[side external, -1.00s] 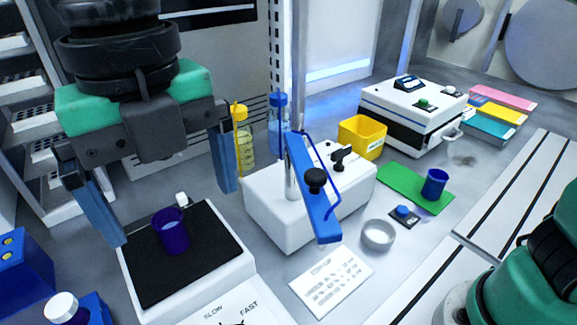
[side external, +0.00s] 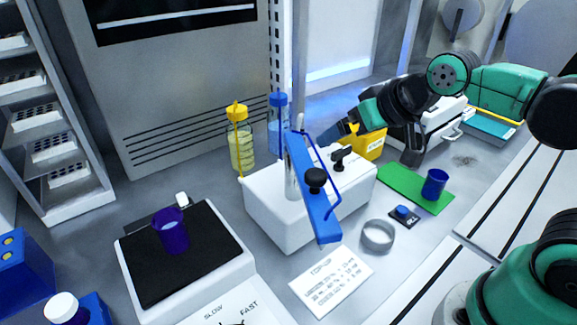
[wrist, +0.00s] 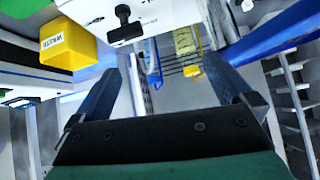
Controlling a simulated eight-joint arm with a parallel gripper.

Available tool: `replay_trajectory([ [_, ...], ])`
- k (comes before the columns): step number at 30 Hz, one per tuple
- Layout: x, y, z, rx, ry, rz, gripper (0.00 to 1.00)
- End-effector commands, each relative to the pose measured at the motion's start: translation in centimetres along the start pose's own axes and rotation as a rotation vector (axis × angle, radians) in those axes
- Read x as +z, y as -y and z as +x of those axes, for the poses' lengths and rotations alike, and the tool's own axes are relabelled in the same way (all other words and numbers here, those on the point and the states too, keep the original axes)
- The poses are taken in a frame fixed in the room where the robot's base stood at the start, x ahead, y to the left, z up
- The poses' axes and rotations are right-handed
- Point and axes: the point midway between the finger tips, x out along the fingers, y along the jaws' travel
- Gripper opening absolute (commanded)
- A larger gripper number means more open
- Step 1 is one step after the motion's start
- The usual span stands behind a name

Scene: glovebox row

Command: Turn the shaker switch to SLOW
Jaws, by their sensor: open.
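The shaker (side external: 250,275) is at the lower left of the side view, white with a black top.
A white stirrer-like unit (side external: 280,215) with a slanted blue bar (side external: 312,190) stands between my gripper and the shaker. The yellow box (side external: 375,147) is close to my gripper. A green mat (side external: 400,180), grey ring (side external: 377,236) and printed card (side external: 332,282) lie in front.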

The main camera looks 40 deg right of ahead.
Motion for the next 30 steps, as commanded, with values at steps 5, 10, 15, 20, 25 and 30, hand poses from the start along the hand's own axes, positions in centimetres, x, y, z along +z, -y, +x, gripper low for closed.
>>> replay_trajectory([
  [5,4.0,-0.5,0.5,0.008,0.122,-0.097,0.80],
  [10,3.6,-0.4,-0.3,0.008,0.140,-0.114,0.47],
  [15,1.5,-0.1,-2.6,0.007,0.140,-0.114,0.47],
  [20,0.1,1.9,-3.3,-0.032,0.216,-0.186,0.47],
  [25,-0.9,5.0,-3.5,-0.080,0.331,-0.293,0.47],
  [30,-1.7,9.6,-3.6,-0.135,0.489,-0.456,0.47],
])
